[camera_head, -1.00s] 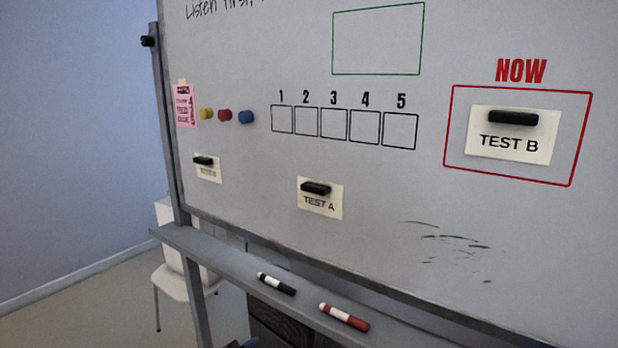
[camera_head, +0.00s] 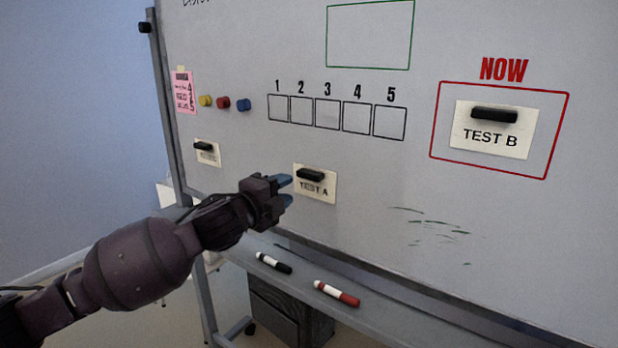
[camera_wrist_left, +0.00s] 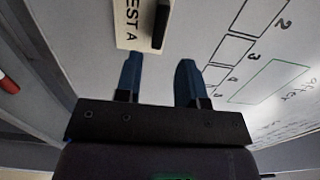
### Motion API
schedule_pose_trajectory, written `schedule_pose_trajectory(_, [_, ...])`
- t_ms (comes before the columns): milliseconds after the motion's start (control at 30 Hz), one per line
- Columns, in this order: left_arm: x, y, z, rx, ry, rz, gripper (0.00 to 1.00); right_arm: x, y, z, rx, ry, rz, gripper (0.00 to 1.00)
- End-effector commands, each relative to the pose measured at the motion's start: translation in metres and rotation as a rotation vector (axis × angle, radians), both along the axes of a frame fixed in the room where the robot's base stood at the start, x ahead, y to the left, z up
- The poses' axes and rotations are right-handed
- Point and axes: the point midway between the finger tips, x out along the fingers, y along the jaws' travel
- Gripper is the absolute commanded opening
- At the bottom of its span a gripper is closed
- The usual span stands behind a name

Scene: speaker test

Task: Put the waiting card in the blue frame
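A cream card marked TEST A (camera_head: 318,190) with a black magnet clip sits on the whiteboard. It also shows in the left wrist view (camera_wrist_left: 127,25). A smaller cream card (camera_head: 207,158), its print too small to read, is to its left. No blue frame shows; the drawn frames are green (camera_head: 370,36), which is empty, and red (camera_head: 558,131) under NOW, holding the TEST B card (camera_head: 491,140). My left gripper (camera_head: 286,191) is open, with blue fingertips just left of the TEST A card; nothing is between them. My right gripper is not in view.
A row of numbered boxes (camera_head: 328,114) above TEST A is empty. Coloured magnets (camera_head: 223,103) and a pink note (camera_head: 184,92) are at the left. A black marker (camera_head: 274,263) and a red marker (camera_head: 337,293) lie on the tray below.

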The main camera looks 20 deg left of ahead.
Motion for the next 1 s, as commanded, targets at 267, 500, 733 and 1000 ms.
schedule_pose_trajectory(267, [0.033, -0.012, -0.003, -0.001, -0.001, 0.000, 0.36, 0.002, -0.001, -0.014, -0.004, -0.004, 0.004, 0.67])
schedule_pose_trajectory(500, [0.057, -0.021, 0.000, -0.003, 0.001, 0.000, 0.36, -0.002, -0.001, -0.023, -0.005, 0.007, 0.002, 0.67])
schedule_pose_trajectory(733, [0.072, -0.026, 0.000, -0.002, 0.001, 0.000, 0.36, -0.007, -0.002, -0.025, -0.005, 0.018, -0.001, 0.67])
schedule_pose_trajectory(1000, [0.075, -0.028, 0.000, -0.002, 0.001, -0.001, 0.36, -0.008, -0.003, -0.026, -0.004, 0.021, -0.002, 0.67])
